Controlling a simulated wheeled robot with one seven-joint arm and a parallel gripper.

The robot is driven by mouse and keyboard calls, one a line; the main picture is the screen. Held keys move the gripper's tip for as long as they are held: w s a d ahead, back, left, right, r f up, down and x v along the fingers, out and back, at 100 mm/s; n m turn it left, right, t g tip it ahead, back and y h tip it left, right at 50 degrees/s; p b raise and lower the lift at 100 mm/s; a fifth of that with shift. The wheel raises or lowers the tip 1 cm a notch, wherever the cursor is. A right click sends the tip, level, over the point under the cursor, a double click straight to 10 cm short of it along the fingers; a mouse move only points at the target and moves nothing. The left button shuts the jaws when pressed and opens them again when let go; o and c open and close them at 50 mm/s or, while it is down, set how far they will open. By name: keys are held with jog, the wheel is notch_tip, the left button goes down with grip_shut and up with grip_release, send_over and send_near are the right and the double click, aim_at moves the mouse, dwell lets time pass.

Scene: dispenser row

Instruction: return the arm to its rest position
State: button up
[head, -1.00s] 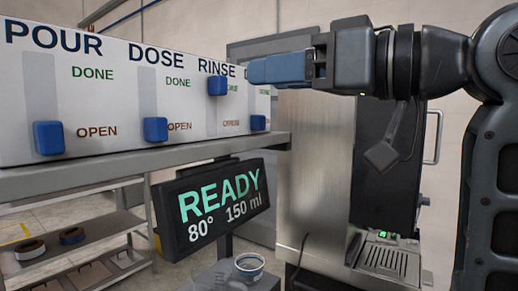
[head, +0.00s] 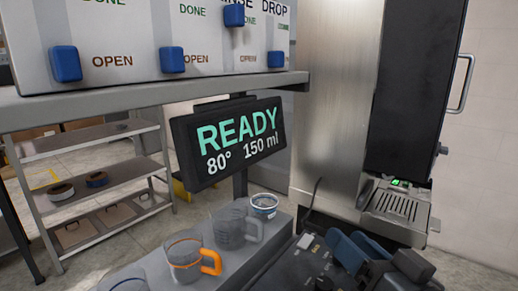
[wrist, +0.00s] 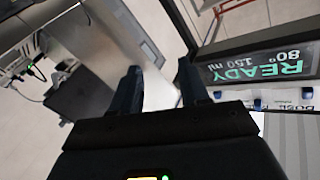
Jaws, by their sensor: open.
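My gripper (head: 350,246) is low at the bottom right of the head view, folded in close to my body. Its blue fingers are apart with nothing between them. In the wrist view the two dark fingers (wrist: 158,88) also stand apart and empty. The rest of my arm is mostly out of the head view.
A dispenser panel (head: 120,38) carries blue sliders; the RINSE slider (head: 233,15) sits higher than the others. A READY display (head: 235,140) hangs below its shelf. An orange-handled jug (head: 184,262), a grey jug (head: 230,228) and a cup (head: 263,205) stand near my gripper.

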jog(key=s+d+f+h, duration=0.1)
jog(key=s+f, duration=0.1)
jog(key=s+d+f+m+h, duration=0.1)
jog(key=s+f, duration=0.1)
jog(key=f, duration=0.1)
jog(key=s+f, duration=0.3)
jog(key=shift+d+m+h, duration=0.3)
jog(key=shift+d+h, duration=0.1)
jog(key=s+d+f+n+g+h, duration=0.1)
jog(key=s+d+f, duration=0.1)
jog(key=s, duration=1.2)
jog(key=s+d+f+n+g+h, duration=0.1)
jog(key=s+d+f+h, duration=0.1)
jog(key=s, duration=1.2)
jog(key=shift+d+f+h, duration=0.3)
jog(key=shift+d+f, duration=0.2)
jog(key=shift+f, duration=0.3)
jog(key=shift+s, duration=0.1)
